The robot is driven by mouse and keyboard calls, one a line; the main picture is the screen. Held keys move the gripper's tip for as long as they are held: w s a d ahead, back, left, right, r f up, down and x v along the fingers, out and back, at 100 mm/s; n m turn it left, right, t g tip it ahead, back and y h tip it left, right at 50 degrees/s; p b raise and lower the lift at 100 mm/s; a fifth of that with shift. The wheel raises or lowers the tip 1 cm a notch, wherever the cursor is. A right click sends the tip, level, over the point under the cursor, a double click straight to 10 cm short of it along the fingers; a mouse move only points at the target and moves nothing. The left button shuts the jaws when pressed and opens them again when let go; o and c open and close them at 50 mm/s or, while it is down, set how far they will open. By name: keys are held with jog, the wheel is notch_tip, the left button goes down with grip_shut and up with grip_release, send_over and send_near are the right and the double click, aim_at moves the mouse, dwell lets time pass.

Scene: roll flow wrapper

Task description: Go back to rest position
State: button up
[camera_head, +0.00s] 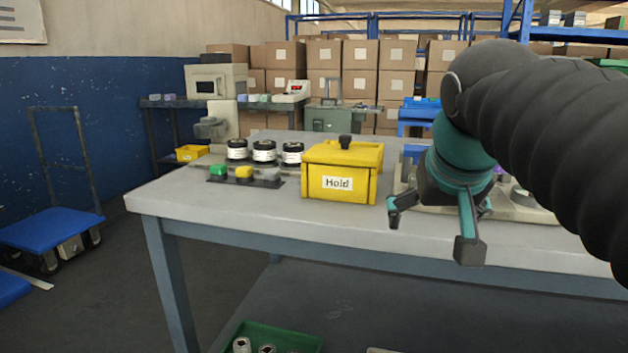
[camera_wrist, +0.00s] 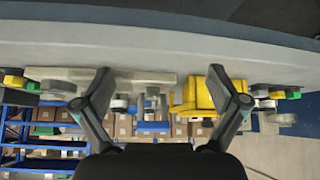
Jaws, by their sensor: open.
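My gripper (camera_head: 432,232) is open and empty in the head view, hanging at the front edge of the grey table (camera_head: 230,222), right of the yellow Hold box. Its fingers also show wide apart in the wrist view (camera_wrist: 162,88), with nothing between them. My black ribbed arm comes in from the right and hides the right part of the table. The yellow Hold box (camera_head: 340,184), with a black knob on its lid, stands shut on the table. It also shows right of centre in the wrist view (camera_wrist: 195,98).
Several black-and-white rolls (camera_head: 264,152) and a button strip (camera_head: 245,179) stand left of the box. A pale machine base (camera_head: 520,212) lies partly behind my gripper. A green crate (camera_head: 270,338) sits below the table. A blue cart (camera_head: 50,228) stands at left; the floor between is clear.

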jog(key=s+f+p, duration=0.1)
jog(key=s+f, duration=0.4)
jog(key=f, duration=0.4)
jog(key=s+f+n+g+y+p, duration=0.1)
jog(key=s+f+p, duration=0.1)
jog(key=s+f, duration=0.4)
notch_tip(320, 180, down, 4)
jog(key=shift+a+r+g, duration=0.2)
jog(key=shift+a+g, duration=0.1)
jog(key=shift+a, duration=0.1)
dwell(2.2)
